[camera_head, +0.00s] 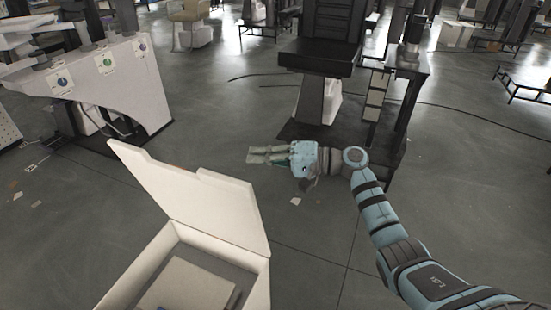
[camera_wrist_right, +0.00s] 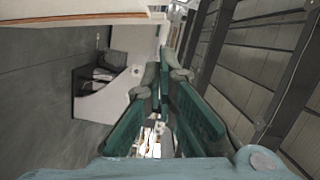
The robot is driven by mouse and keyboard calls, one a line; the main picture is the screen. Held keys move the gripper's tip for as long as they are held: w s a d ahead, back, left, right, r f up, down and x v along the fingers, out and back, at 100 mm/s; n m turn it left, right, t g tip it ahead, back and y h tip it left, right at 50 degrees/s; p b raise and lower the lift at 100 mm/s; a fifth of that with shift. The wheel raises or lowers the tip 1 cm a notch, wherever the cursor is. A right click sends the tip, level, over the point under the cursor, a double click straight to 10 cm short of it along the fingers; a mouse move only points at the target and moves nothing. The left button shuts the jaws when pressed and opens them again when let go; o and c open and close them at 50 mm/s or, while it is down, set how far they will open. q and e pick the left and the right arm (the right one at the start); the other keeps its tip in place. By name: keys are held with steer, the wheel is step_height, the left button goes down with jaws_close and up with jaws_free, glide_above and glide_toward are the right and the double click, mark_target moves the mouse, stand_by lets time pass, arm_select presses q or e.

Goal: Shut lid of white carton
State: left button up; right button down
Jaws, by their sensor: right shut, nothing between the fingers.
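The white carton (camera_head: 262,285) stands at the lower left of the head view, with a flat grey-beige shape inside it. Its lid (camera_head: 190,200) is raised, tilted up from the far side, so the carton is open. My right gripper (camera_head: 252,155) is beyond and to the right of the lid in the head view, fingers pointing left, shut and empty. In the right wrist view the gripper's green-padded fingers (camera_wrist_right: 163,78) meet near the middle. A pale panel (camera_wrist_right: 80,12) with a brown edge, likely the lid, runs along the top there, apart from the fingers. My left gripper is not in view.
A white console (camera_head: 110,85) with round coloured labels stands at the back left. A dark machine stand (camera_head: 320,60) stands behind my right arm. Grey floor (camera_head: 210,110) is open between them, with small scraps lying on it.

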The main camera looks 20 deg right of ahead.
steer(key=a, duration=0.3)
steer(key=s+a+f+p, duration=0.1)
steer(key=a, duration=0.1)
steer(key=shift+s+a, duration=0.1)
steer(key=shift+a, duration=0.05)
